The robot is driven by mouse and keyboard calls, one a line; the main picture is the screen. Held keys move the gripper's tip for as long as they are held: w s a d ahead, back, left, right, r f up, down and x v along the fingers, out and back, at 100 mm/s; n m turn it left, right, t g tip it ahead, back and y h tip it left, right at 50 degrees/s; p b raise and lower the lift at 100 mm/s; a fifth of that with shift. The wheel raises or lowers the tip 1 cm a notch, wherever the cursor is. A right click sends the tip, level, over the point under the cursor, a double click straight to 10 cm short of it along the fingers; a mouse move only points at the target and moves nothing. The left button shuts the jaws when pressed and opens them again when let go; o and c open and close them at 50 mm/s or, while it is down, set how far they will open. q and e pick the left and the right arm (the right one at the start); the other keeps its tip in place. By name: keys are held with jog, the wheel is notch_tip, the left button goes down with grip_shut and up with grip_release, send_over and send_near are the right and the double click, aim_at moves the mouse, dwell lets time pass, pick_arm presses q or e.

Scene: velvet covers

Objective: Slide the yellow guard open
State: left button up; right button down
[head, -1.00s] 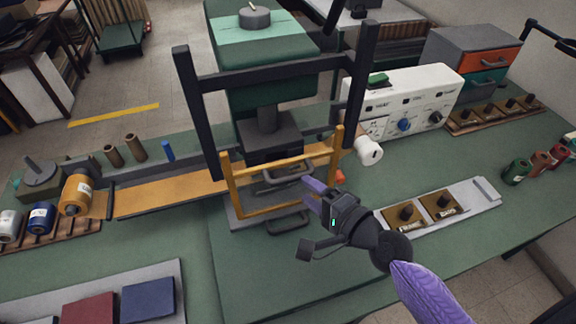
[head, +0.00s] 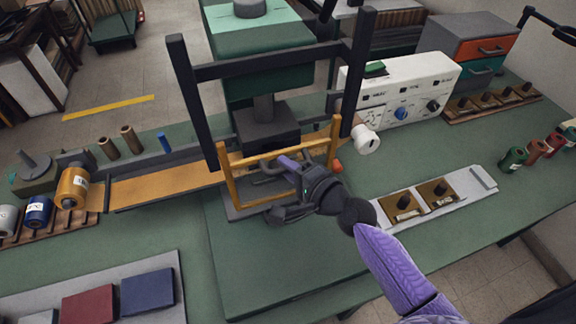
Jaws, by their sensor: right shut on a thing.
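The yellow guard (head: 226,178) is an upright open frame at the front of the green press, between the dark uprights. A dark bar handle (head: 268,164) shows within the guard's opening. My right gripper (head: 287,163) reaches in from the lower right, with its purple finger at that handle, and it is shut on the handle. The gripper's body covers the guard's lower right part and part of a lower dark handle or plate in front. My left gripper is not in view.
A black frame (head: 188,100) stands around the press head (head: 267,130). A white control box (head: 405,85) with a white roll (head: 367,139) is on the right. A pale tray with brass blocks (head: 470,184) lies right of my arm.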

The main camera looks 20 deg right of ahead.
pick_arm(q)
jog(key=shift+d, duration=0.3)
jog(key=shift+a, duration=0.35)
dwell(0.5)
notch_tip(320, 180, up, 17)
jog(key=p, duration=1.6)
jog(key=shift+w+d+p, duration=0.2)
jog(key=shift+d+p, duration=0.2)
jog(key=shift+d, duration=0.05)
pick_arm(e)
notch_tip(320, 180, up, 17)
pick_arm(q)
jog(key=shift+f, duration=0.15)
pick_arm(e)
jog(key=c, duration=0.6)
grip_release()
